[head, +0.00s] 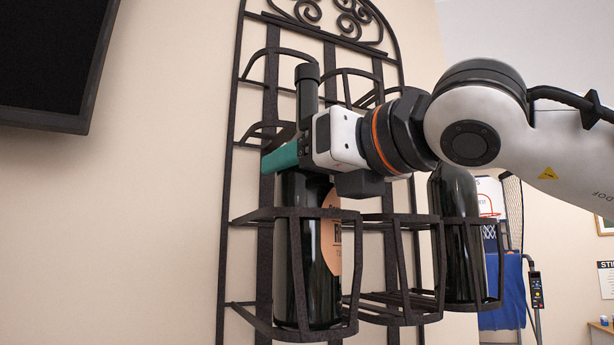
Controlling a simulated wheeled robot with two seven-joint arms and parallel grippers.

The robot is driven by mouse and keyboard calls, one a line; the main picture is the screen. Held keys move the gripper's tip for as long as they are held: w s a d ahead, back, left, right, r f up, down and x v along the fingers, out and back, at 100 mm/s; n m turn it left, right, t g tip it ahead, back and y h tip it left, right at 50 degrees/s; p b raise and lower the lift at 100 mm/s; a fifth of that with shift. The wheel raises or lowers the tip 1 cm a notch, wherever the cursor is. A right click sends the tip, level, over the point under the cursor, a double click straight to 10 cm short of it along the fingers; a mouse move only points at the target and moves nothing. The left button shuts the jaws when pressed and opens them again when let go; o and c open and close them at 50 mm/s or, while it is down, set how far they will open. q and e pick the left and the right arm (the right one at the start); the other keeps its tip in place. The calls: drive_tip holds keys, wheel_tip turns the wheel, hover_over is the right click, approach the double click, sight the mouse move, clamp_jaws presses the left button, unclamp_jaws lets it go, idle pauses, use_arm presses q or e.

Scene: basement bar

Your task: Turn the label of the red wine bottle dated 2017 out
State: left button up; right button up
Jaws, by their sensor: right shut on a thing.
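A dark wine bottle (296,238) stands upright in the lower left basket of the black metal wall rack (225,200). Part of its orange-tan label (330,240) shows on its right side, cut off by the bottle's edge and the basket bars; no date can be read. My right gripper (284,156), with teal fingers, is shut on this bottle around its shoulder and neck, and the bottle's neck rises above the fingers. A second dark bottle (460,235) stands in the lower right basket, with no label showing. My left gripper is not in view.
Empty rack loops are above the left bottle, and an empty basket is between the two bottles. A black screen (50,60) hangs at upper left. A basketball hoop game (500,290) stands behind at right. The wall left of the rack is clear.

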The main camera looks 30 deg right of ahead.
drive_tip(key=shift+m+h+p, duration=0.35)
drive_tip(key=shift+m+h, duration=0.95)
drive_tip(key=shift+h, duration=0.75)
drive_tip(key=shift+m+h+p, duration=0.3)
drive_tip(key=shift+m+h, duration=1)
drive_tip(key=shift+h, duration=0.75)
drive_tip(key=o, duration=0.8)
drive_tip(key=shift+d, duration=0.1)
